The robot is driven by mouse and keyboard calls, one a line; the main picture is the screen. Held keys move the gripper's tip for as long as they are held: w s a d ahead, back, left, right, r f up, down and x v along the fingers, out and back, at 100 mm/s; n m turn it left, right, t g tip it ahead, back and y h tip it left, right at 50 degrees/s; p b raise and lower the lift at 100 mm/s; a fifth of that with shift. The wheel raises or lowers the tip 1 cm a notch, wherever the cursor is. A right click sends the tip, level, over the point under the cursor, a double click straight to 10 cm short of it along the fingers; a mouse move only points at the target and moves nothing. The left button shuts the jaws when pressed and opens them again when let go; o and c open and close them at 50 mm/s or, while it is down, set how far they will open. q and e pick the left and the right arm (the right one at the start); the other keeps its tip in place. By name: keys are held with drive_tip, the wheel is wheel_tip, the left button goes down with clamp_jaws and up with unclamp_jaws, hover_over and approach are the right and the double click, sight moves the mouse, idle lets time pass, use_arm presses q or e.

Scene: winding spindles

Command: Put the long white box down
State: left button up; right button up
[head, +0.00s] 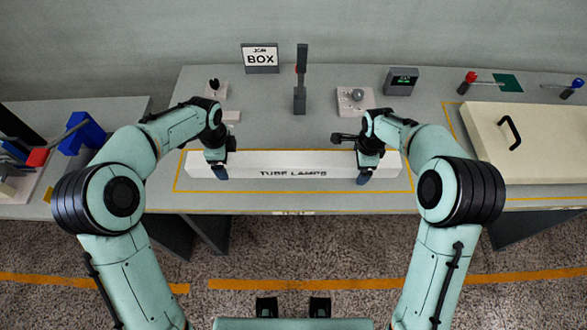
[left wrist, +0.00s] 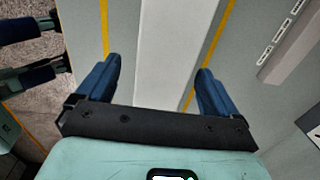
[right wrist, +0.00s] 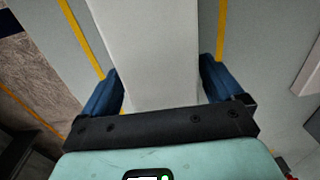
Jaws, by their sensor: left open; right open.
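The long white box (head: 290,163), lettered "TUBE LAMPS", lies lengthwise inside the yellow outline on the grey table. My left gripper (head: 219,172) is over its left part and my right gripper (head: 366,170) over its right part. In the left wrist view the open fingers (left wrist: 160,88) stand apart on either side of the box (left wrist: 172,50). In the right wrist view the open fingers (right wrist: 161,88) also stand either side of the box (right wrist: 150,45). Whether the fingers touch the box cannot be told. The wrists hide parts of the box's top.
Behind the box stand a "BOX" sign (head: 261,57), a dark upright post (head: 300,85), a grey pad with a knob (head: 355,100) and a small dark display (head: 401,81). A cream panel with a black handle (head: 510,133) lies right. Blue and red parts (head: 82,132) are left.

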use_arm(q)
drive_tip(key=r, duration=0.8)
drive_tip(key=shift+s+r, duration=0.3)
drive_tip(key=shift+r, duration=0.1)
use_arm(e)
drive_tip(key=shift+r, duration=0.25)
drive_tip(key=r, duration=1.1)
drive_tip(key=shift+s+r, duration=0.25)
drive_tip(key=shift+s, duration=0.15)
drive_tip(key=shift+f, duration=0.1)
